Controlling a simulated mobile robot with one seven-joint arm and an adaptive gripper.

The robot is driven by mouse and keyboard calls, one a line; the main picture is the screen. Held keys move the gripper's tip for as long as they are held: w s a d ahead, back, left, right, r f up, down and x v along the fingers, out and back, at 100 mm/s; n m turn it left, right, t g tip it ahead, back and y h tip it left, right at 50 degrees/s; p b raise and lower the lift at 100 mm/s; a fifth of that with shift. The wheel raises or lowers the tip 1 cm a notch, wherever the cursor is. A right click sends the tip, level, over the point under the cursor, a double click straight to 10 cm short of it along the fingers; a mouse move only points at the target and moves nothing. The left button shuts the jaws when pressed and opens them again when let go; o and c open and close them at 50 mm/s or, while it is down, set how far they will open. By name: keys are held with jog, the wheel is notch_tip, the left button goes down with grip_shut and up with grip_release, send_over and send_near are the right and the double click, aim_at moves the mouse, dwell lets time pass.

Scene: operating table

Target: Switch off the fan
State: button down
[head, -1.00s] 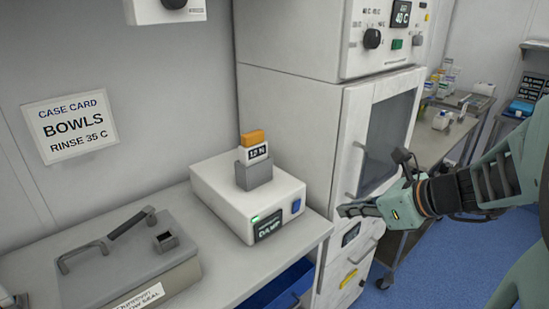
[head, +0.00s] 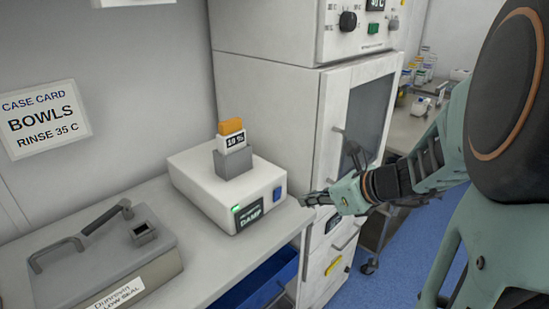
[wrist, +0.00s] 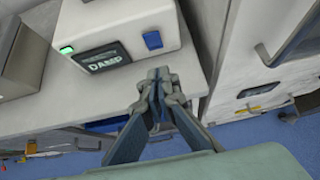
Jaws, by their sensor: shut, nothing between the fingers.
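No thing in view is plainly labelled as a fan. A white box (head: 205,190) stands on the grey bench, with a lit green lamp (head: 236,209), a dark display reading DAMP (head: 251,214) and a blue switch (head: 277,194) on its front. The blue switch also shows in the wrist view (wrist: 153,40). A tall white cabinet (head: 268,130) behind has a black knob (head: 348,20) and a green switch (head: 374,28) on its upper panel. My gripper (head: 304,200) is shut and empty, in front and right of the blue switch, apart from it. In the wrist view its fingertips (wrist: 157,82) meet below the switch.
A grey block with an orange-topped tag (head: 232,135) sits on the box. A grey lidded container (head: 110,255) with a handle stands at the bench's left. A wall card (head: 42,118) reads BOWLS, RINSE 35 C. Blue floor (head: 372,262) lies right of the bench.

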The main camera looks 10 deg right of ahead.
aim_at(279, 191)
jog(key=x, duration=0.3)
jog(key=shift+w+a+f, duration=0.1)
jog(key=shift+w+a, duration=0.1)
jog(key=w+a, duration=0.1)
jog(key=w, duration=0.1)
jog(key=shift+w+a+r, duration=0.35)
jog(key=shift+a, duration=0.05)
jog(key=shift+w+a+r, duration=0.15)
jog(key=shift+w+a, duration=0.1)
jog(key=shift+w, duration=0.05)
jog(key=shift+r+p, duration=0.2)
jog(key=shift+p, duration=0.1)
jog(key=shift+r+p, duration=0.65)
